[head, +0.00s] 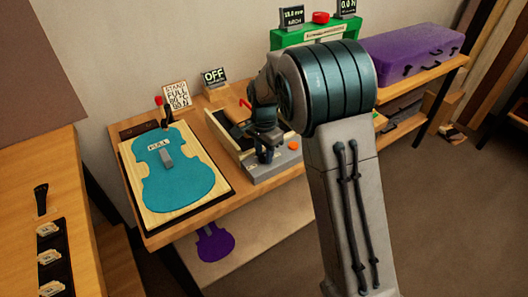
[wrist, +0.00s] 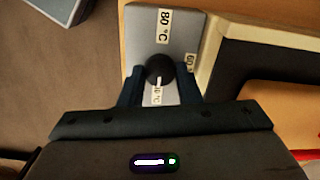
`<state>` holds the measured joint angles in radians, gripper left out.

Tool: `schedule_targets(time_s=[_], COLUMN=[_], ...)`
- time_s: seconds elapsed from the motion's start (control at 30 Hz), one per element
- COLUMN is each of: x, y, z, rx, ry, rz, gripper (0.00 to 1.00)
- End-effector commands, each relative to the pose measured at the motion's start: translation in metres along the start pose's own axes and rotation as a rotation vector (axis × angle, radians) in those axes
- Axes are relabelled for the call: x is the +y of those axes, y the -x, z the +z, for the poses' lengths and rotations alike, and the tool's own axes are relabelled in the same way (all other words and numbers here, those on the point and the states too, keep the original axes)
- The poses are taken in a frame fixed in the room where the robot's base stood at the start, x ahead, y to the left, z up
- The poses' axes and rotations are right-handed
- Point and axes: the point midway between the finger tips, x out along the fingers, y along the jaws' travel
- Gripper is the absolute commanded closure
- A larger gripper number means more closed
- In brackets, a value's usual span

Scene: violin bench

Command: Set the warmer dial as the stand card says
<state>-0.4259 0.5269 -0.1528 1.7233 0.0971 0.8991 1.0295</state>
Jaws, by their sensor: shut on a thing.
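The stand card (head: 175,95) leans at the back of the bench; its small print seems to read FULL, 80 °C and 90 N. The warmer's grey panel (head: 282,163) is under my gripper (head: 266,157). In the wrist view the black round dial (wrist: 158,68) sits between the two fingers of my gripper (wrist: 159,82), which is shut on it. Its white pointer faces down in the picture, toward a partly covered label (wrist: 157,96) ending in 0 °C. An 80 °C label (wrist: 165,24) is at the top, and a partly hidden 60 label (wrist: 190,62) is at the right.
A sign reading OFF (head: 214,76) stands behind the warmer. A teal violin-shaped plate (head: 180,186) marked FULL lies on a board to the left. An orange button (head: 293,146) is on the panel. A green device (head: 290,38) and purple case (head: 425,50) stand at the back right.

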Motion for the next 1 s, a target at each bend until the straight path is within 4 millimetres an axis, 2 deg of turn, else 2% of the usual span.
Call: schedule_targets(time_s=[0.1, 0.13, 0.2, 0.47, 0.63, 0.77, 1.0], x=[-0.001, -0.001, -0.001, -0.001, -0.001, -0.002, -0.001], y=[0.001, 0.001, 0.001, 0.001, 0.012, 0.036, 0.092], z=[0.001, 0.001, 0.001, 0.0, 0.0, 0.0, 0.001], rx=[0.0, 0.0, -0.001, 0.0, 0.001, 0.002, 0.001], ry=[0.0, 0.0, 0.0, 0.0, 0.001, 0.0, 0.001], rz=[-0.004, -0.004, -0.004, -0.002, -0.004, -0.007, -0.007], gripper=[0.92, 0.67, 0.48, 0.48, 0.48, 0.48, 0.48])
